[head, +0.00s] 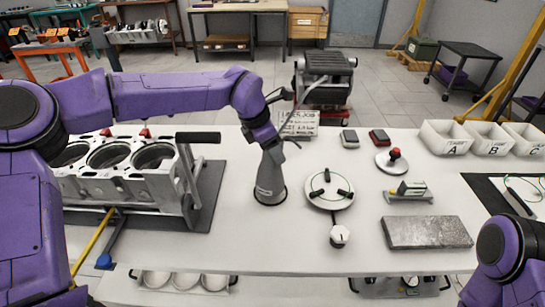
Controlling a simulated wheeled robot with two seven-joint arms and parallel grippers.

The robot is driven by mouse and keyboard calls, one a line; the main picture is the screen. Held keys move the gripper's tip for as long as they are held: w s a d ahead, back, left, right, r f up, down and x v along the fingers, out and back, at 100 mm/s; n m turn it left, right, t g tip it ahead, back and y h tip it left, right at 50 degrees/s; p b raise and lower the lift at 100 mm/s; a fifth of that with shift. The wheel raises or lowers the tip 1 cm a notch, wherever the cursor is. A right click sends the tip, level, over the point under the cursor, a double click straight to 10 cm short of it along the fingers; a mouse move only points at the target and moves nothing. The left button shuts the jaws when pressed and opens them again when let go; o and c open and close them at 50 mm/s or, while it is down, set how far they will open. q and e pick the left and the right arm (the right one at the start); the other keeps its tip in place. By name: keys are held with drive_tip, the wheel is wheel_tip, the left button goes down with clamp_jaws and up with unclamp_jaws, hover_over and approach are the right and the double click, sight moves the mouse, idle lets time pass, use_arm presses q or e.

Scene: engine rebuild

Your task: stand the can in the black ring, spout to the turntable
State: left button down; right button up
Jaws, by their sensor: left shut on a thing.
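The can (270,176) is grey and stands about upright on the white table, left of the turntable. The black ring (269,198) shows as a dark band around its foot. I cannot tell whether the can is fully seated in it. My left gripper (267,147) comes down from above and is shut on the upper part of the can, hiding its top. A thin dark piece sticks out right near the gripper; I cannot tell whether it is the spout. The turntable (322,197) is a pale disc with black pads. My right gripper is out of view.
An engine block (130,165) stands on a dark mat at left. A grey slab (427,232), a small gauge stand (408,193) and a red-knobbed disc (391,161) lie right. Bins A, B, C (446,137) stand back right.

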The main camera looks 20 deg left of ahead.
use_arm(q)
drive_tip(key=shift+f, duration=1.25)
drive_tip(key=shift+c, duration=1.6)
unclamp_jaws()
drive_tip(key=v, duration=1.2)
